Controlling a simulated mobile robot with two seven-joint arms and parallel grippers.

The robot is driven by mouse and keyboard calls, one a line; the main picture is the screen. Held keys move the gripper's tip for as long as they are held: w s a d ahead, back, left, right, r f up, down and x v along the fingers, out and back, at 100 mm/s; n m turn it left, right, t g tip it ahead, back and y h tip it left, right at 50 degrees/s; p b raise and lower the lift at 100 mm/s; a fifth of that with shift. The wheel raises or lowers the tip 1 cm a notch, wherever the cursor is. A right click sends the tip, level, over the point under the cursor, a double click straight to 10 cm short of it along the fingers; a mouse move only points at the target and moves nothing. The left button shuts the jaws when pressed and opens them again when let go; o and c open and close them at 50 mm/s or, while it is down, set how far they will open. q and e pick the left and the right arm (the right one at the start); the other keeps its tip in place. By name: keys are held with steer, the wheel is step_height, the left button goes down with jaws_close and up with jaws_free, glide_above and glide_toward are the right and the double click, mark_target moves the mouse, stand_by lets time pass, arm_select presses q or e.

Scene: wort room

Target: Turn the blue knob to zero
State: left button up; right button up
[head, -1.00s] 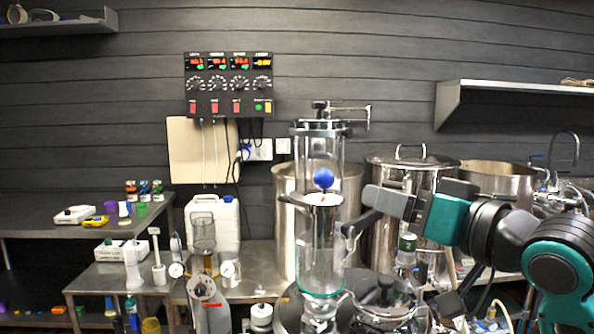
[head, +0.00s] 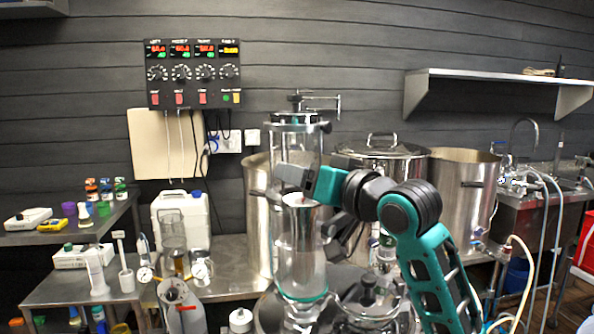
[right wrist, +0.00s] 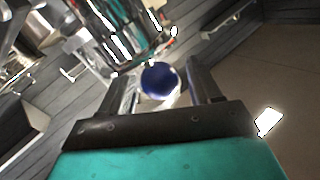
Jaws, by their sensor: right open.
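The blue knob, a round ball, shows in the right wrist view (right wrist: 160,80) between the two fingers of my right gripper (right wrist: 160,88). There is a gap on each side of it, so the jaws are open around or just behind it; the depth is hard to tell. In the head view, my right gripper (head: 291,177) is in front of the glass column (head: 300,255), at its middle, and hides the knob. The knob's pointer or zero mark cannot be made out. My left gripper is not in view.
A control panel (head: 193,74) with several dials hangs on the wall. Steel pots (head: 458,195) stand behind and right of the column. A white canister (head: 181,220) and gauges (head: 201,270) are to the left. A steel shelf (head: 500,78) is at upper right.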

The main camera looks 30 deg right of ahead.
steer(key=shift+x, duration=0.95)
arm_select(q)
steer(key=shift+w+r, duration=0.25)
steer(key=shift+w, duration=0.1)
arm_select(e)
steer(key=c, duration=1)
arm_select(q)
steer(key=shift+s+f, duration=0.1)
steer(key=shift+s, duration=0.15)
